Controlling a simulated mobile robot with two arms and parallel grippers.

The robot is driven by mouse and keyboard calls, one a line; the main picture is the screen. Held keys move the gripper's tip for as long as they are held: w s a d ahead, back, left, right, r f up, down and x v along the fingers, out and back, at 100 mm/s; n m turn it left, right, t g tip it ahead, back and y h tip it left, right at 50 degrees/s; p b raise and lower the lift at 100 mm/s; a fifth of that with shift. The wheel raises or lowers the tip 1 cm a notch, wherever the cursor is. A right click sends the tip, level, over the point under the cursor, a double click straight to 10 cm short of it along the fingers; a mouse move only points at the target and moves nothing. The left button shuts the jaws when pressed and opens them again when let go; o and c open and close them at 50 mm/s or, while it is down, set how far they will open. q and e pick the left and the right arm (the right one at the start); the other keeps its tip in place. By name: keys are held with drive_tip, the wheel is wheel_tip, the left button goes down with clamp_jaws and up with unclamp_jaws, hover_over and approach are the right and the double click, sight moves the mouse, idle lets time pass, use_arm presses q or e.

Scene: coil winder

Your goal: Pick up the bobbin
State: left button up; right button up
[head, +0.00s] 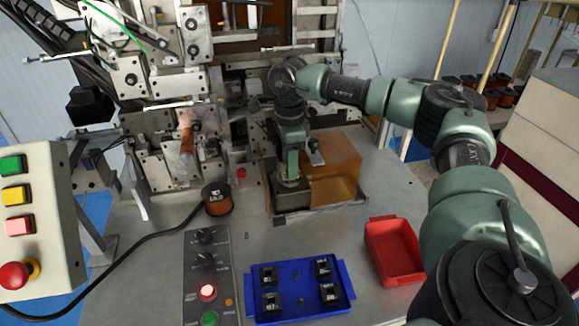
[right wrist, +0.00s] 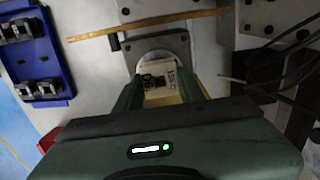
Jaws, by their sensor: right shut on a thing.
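My right gripper (head: 290,168) points down beside the amber box, over a metal fixture at the middle of the table. In the right wrist view its two green fingers (right wrist: 163,88) are shut on a pale block-like piece with dark print, which I take for the bobbin (right wrist: 160,74). A round grey disc (right wrist: 158,55) lies beneath or behind it; I cannot tell whether they touch. In the head view the fingers largely hide the held piece. My left gripper is not in view.
A translucent amber box (head: 335,172) stands right of the gripper. A copper-coloured spool (head: 218,199) is at left. A blue tray (head: 297,296) holds several black pieces; a red bin (head: 394,252) stands beside it. The control panel (head: 205,240) and winding machine (head: 165,170) limit room.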

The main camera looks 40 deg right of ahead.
wheel_tip(320, 180, up, 20)
drive_tip(key=b, duration=0.1)
drive_tip(key=shift+a+f, duration=0.1)
idle(0.4)
